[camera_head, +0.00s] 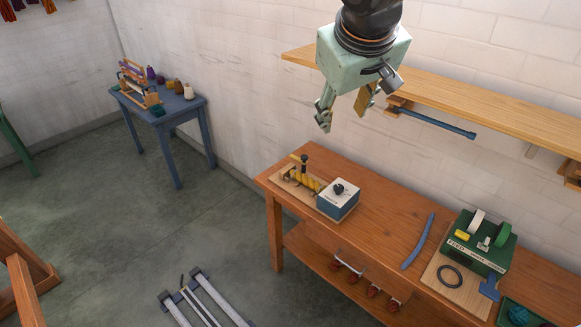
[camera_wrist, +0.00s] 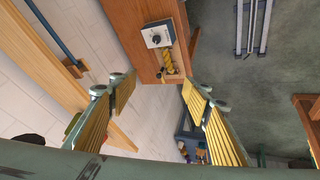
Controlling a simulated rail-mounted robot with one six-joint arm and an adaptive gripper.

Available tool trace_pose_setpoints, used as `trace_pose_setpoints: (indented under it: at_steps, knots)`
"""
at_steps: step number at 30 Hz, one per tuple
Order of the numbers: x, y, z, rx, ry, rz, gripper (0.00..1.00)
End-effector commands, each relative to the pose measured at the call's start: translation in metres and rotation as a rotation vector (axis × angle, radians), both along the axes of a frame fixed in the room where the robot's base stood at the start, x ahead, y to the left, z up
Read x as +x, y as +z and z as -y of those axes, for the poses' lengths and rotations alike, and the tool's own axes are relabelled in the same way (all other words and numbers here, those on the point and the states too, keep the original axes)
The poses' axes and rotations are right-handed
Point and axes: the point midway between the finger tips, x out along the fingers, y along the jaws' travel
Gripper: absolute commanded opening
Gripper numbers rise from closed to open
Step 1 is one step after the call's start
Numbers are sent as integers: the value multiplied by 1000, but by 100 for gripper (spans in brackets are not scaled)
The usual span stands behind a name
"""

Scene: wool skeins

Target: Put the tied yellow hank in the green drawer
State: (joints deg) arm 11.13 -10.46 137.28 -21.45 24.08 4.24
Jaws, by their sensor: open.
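A twisted yellow hank (camera_head: 306,181) lies on a wooden board on the workbench, beside a blue-and-white box with a black knob. It also shows in the wrist view (camera_wrist: 168,58), near the top middle. I cannot tell whether it is tied. My gripper (camera_head: 344,110) is open and empty, high above the bench and close to the wall shelf. Its two yellow-padded fingers stand wide apart in the wrist view (camera_wrist: 160,97). No green drawer can be made out with certainty; a green tray (camera_head: 509,308) with teal wool is partly cut off at the bottom right.
The knobbed box (camera_head: 339,199) stands right of the hank on the workbench (camera_head: 385,220). A blue curved strip (camera_head: 418,241) and a green machine (camera_head: 481,240) lie further right. A wooden shelf (camera_head: 455,97) runs along the wall. A blue table (camera_head: 185,107) stands far left.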

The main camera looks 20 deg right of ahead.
Motion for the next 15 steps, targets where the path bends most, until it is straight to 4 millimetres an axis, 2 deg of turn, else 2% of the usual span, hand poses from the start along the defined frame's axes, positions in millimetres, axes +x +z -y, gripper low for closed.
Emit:
trace_pose_setpoints:
  at_steps: [15]
  knots:
    - [84, -41, 52, -53, 58, 37, 44]
